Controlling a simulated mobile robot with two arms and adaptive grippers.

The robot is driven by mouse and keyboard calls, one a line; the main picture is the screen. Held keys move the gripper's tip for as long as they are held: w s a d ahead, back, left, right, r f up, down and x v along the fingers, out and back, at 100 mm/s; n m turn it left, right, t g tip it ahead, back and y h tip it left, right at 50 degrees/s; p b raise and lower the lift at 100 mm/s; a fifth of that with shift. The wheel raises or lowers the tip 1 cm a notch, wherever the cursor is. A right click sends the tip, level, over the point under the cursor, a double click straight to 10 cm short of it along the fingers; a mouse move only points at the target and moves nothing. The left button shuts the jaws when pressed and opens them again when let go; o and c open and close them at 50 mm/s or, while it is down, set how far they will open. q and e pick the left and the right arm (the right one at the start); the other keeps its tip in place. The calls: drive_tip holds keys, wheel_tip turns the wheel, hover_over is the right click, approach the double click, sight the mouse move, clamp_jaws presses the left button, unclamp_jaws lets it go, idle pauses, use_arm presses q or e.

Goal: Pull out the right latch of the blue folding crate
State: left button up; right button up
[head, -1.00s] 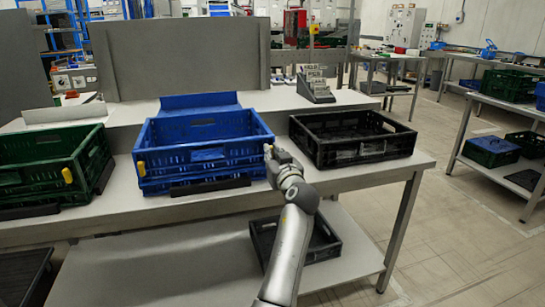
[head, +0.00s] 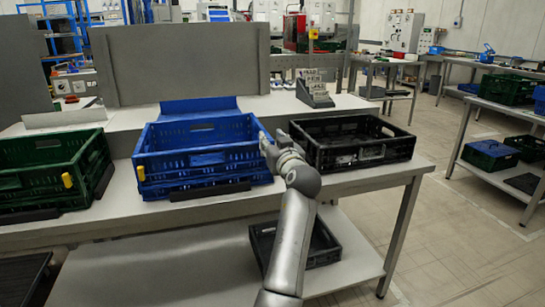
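The blue folding crate (head: 208,171) stands on the table with its walls upright. Its yellow left latch (head: 140,173) shows at the front left corner.
A black crate (head: 372,154) stands close to the right of my wrist. A green crate (head: 40,188) with a yellow latch (head: 67,181) stands on the left. Another black crate (head: 323,249) lies on the lower shelf. A card holder (head: 314,97) stands behind.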

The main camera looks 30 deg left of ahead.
use_arm(q)
drive_tip(key=shift+r, duration=2.25)
